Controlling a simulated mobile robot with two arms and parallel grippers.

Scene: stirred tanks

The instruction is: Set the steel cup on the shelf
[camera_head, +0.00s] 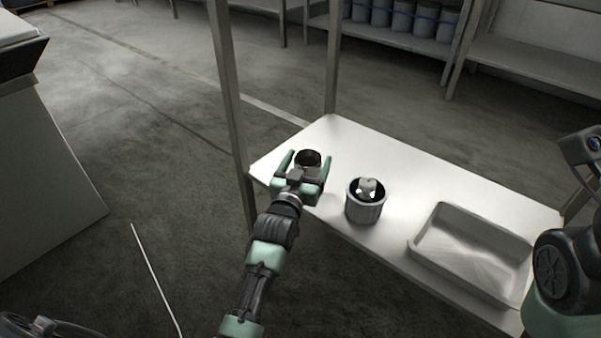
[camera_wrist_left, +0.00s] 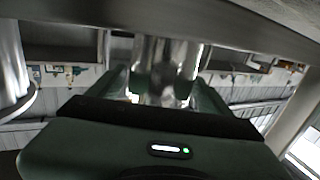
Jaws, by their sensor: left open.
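The steel cup (camera_head: 308,158), with a dark opening, is at the left end of the white shelf (camera_head: 349,148), near its front edge. My left gripper (camera_head: 305,165) is open, with one finger on each side of the cup. In the left wrist view the shiny cup (camera_wrist_left: 166,65) shows between the two fingers (camera_wrist_left: 165,88). The cup seems to stand on the shelf, though its base is mostly hidden by my gripper in the head view. Only part of my right arm shows at the right edge; its gripper is out of view.
A grey metal pot (camera_head: 364,211) with a pale object in it stands right of the cup. A shallow steel tray (camera_head: 425,250) lies farther right. Posts (camera_head: 228,90) rise at the shelf's left end. The shelf's back middle is clear.

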